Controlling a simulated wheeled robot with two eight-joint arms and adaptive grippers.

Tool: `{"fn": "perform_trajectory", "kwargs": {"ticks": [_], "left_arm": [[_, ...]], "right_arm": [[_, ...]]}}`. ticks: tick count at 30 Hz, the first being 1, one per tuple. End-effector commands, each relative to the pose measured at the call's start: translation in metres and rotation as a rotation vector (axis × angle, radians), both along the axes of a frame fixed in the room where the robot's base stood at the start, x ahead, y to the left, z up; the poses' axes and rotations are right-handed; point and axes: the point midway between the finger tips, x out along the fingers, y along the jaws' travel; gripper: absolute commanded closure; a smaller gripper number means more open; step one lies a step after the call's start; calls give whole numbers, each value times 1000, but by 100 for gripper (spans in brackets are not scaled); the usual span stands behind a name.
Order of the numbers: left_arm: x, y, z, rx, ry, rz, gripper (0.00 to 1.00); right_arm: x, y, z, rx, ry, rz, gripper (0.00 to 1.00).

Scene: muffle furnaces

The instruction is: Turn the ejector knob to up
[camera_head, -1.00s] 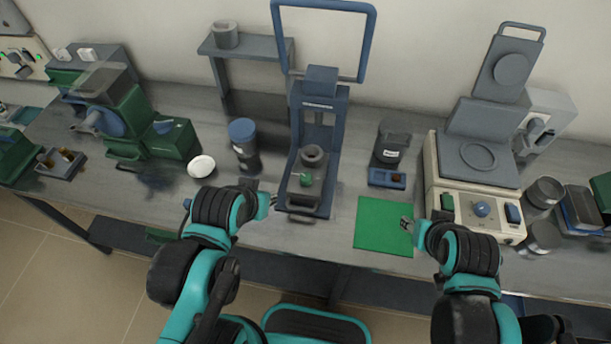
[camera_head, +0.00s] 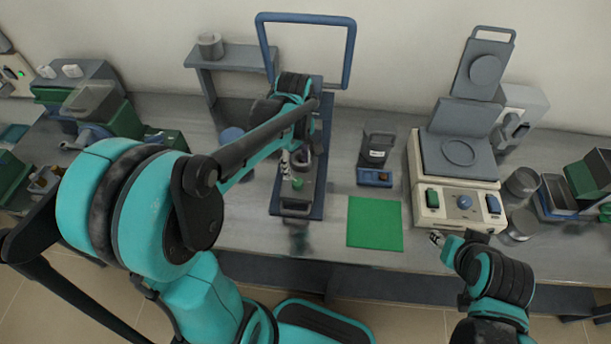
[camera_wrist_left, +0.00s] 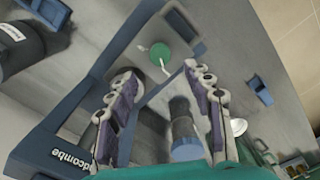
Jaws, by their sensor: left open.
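The ejector knob looks to be the small green round knob (camera_head: 297,184) on the front of the blue-framed press (camera_head: 324,150). In the left wrist view the green knob (camera_wrist_left: 160,52) has a thin white pointer mark beside it. My left gripper (camera_head: 291,160) is over the press base, just behind the knob. In the left wrist view its fingers (camera_wrist_left: 160,82) are spread and empty, with the knob beyond the tips and apart from them. My left arm hides much of the press column. My right gripper (camera_head: 440,238) hangs near the table's front edge; its jaws are too small to read.
A cream heated press (camera_head: 458,205) stands further right. The press's tall blue handle frame (camera_head: 305,18) rises behind my left arm.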

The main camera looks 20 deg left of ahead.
Motion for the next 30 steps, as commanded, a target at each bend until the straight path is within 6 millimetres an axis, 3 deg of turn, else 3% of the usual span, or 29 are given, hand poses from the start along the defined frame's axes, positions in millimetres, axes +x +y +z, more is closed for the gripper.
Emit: {"fn": "perform_trajectory", "kwargs": {"ticks": [15,26,30], "left_arm": [[0,0,-72,0,1,2,49],[0,0,-77,0,0,1,49],[0,0,-77,0,0,1,86]], "right_arm": [[0,0,-30,0,0,0,60],[0,0,-30,0,0,0,60],[0,0,-30,0,0,0,60]]}}
